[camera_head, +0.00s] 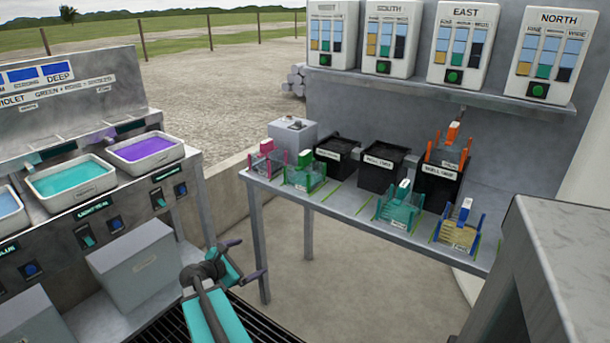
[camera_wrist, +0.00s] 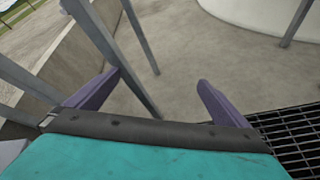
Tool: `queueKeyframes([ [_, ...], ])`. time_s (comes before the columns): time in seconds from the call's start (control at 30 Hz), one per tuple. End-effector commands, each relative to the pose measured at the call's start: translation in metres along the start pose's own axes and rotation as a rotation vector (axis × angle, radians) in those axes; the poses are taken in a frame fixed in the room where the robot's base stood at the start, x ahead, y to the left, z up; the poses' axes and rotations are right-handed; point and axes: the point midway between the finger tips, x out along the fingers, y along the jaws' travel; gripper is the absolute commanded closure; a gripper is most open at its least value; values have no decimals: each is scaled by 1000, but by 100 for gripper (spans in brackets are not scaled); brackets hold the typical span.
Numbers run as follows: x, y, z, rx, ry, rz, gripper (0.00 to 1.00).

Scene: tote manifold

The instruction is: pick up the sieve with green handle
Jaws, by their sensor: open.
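Several small sieve-like baskets with upright coloured handles stand on the grey table (camera_head: 335,205) in the head view. One at the left-middle has green side bars and a green-and-white handle (camera_head: 303,160). Another, the teal basket (camera_head: 398,210) nearer the front, has a white-and-green handle. I cannot tell for certain which is the green-handled sieve. My gripper (camera_head: 246,258) is open and empty, low and left of the table, apart from all baskets. In the wrist view, its two purple fingers (camera_wrist: 159,85) are spread over bare floor; no sieve shows there.
A pink-handled basket (camera_head: 267,162), a blue-handled one (camera_head: 460,228) and an orange-handled one (camera_head: 452,142) are nearby. Black bins (camera_head: 380,168) stand behind. Trays of coloured liquid (camera_head: 75,180) are at left. Table legs (camera_head: 258,245) stand close to my gripper.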

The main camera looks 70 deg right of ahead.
Motion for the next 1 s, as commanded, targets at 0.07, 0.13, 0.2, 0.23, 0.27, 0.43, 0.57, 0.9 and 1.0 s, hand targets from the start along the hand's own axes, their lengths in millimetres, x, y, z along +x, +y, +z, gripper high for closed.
queueKeyframes([
  [0.07, 9, 20, 64, -64, -86, 22, 0],
  [0.13, 15, 33, 111, -129, -161, 35, 0],
  [0.2, 19, 44, 156, -193, -233, 42, 0],
  [0.23, 20, 47, 174, -219, -261, 43, 0],
  [0.27, 21, 51, 191, -245, -289, 42, 0],
  [0.43, 23, 62, 263, -359, -409, 28, 0],
  [0.57, 22, 65, 292, -409, -460, 18, 0],
  [0.9, 22, 65, 302, -429, -478, 12, 0],
  [1.0, 22, 65, 302, -428, -478, 12, 0],
])
